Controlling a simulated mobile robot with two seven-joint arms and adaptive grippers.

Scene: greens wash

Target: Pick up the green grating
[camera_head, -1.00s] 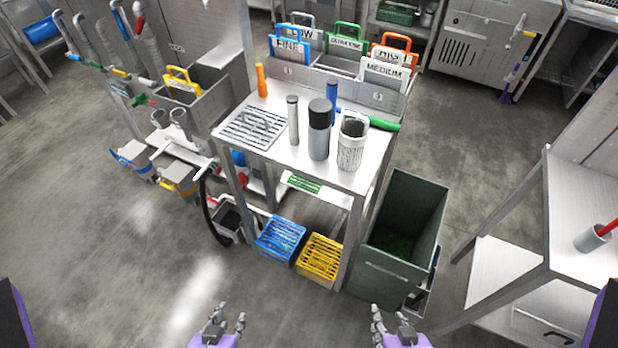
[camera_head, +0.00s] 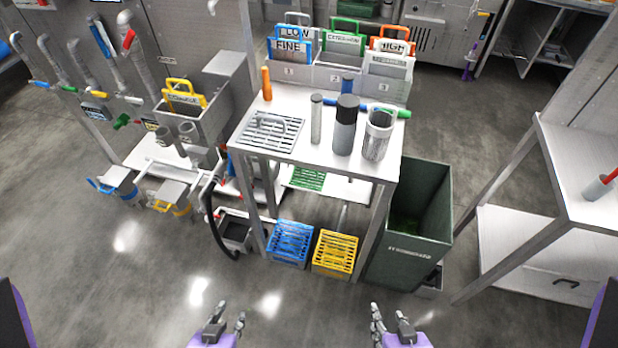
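The green grating (camera_head: 306,178) lies on the lower shelf of the steel table, under the tabletop's front edge. The table's edge and legs may hide part of it. My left gripper (camera_head: 231,316) is at the bottom of the view, open and empty, well in front of the table. My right gripper (camera_head: 389,315) is also at the bottom, open and empty. Both are far from the green grating.
The steel table (camera_head: 290,147) carries a grey grating (camera_head: 270,130) and several cylinders. A blue basket (camera_head: 290,243) and a yellow basket (camera_head: 335,252) stand below. A dark green bin (camera_head: 408,252) stands right. The floor in front is clear.

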